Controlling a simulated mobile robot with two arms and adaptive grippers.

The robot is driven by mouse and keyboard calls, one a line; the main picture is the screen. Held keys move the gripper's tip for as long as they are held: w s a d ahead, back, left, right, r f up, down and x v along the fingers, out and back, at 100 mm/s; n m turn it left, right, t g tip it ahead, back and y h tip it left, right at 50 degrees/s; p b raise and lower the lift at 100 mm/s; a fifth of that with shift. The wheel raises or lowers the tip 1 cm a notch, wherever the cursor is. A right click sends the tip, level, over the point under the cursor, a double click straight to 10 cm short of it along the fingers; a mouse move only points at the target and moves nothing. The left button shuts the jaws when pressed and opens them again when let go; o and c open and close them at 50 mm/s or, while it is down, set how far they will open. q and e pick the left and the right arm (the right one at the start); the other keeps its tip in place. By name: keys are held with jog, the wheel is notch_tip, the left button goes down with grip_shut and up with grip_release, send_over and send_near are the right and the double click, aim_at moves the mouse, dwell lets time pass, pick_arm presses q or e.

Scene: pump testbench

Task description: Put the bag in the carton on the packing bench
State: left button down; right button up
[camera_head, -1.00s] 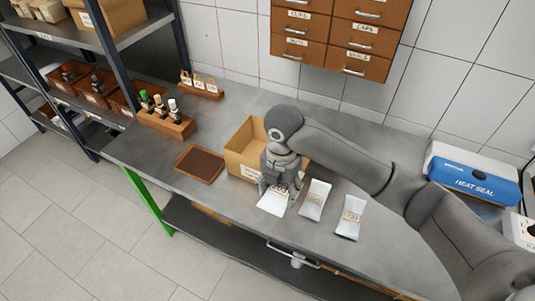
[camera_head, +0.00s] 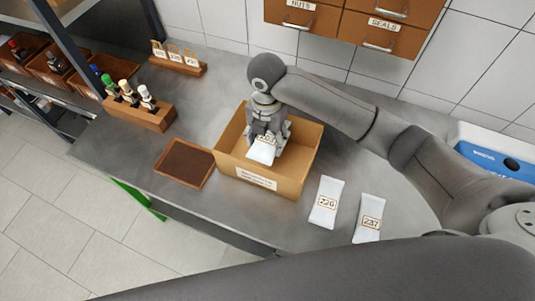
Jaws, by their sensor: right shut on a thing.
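The open cardboard carton (camera_head: 295,187) stands on the grey packing bench (camera_head: 225,85), with a white label on its front wall. My right gripper (camera_head: 267,137) is shut on a white bag (camera_head: 262,153) with a printed tag. The bag hangs within the carton's opening as seen from above; I cannot tell whether it touches the bottom. The tag's number is partly covered by the fingers. Two more white bags lie flat on the bench to the right, one marked 226 (camera_head: 326,203) and one marked 237 (camera_head: 368,219). My left gripper is not in view.
A brown tray (camera_head: 184,163) lies left of the carton. A wooden block with several bottles (camera_head: 140,113) and a small card holder (camera_head: 179,66) stand further left. Brown drawers (camera_head: 345,25) hang on the wall. A blue heat-seal box (camera_head: 495,154) is at the right.

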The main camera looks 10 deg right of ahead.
jog(key=shift+f, duration=0.45)
jog(key=shift+s+f, duration=0.1)
jog(key=shift+f, duration=0.15)
jog(key=p, duration=0.1)
send_over(267, 165)
notch_tip(267, 165, down, 6)
notch_tip(267, 165, down, 3)
jog(key=shift+f+p, duration=0.1)
jog(key=shift+p, duration=0.4)
jog(key=shift+f, duration=0.3)
jog(key=shift+f, duration=0.1)
jog(key=o, duration=1.2)
jog(key=shift+c, duration=0.2)
